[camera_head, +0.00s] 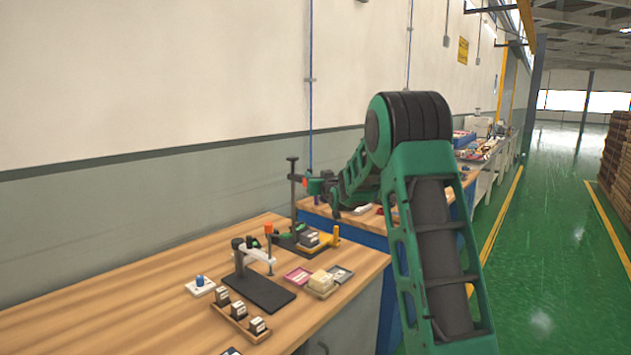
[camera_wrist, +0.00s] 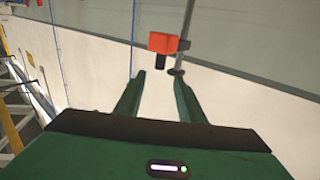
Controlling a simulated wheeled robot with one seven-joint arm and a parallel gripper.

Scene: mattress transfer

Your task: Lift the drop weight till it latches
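A tall dark post (camera_head: 292,195) stands upright on a black base at the back of the near wooden bench. A small red-orange block (camera_head: 304,182) sits beside its upper part and looks like the drop weight, though I cannot be sure. The block also shows in the wrist view (camera_wrist: 163,42), with a dark stub below it and a thin grey rod (camera_wrist: 186,35) to its right. My gripper (camera_wrist: 158,84) is open and empty, with the block beyond its fingertips. In the head view, my gripper (camera_head: 316,186) is just right of the block; any contact is hidden.
A wooden rack (camera_head: 240,322) of small dark blocks, flat trays (camera_head: 340,273) and a blue-knobbed plate (camera_head: 200,287) lie nearby. The wall is close behind. The bench's left side is clear.

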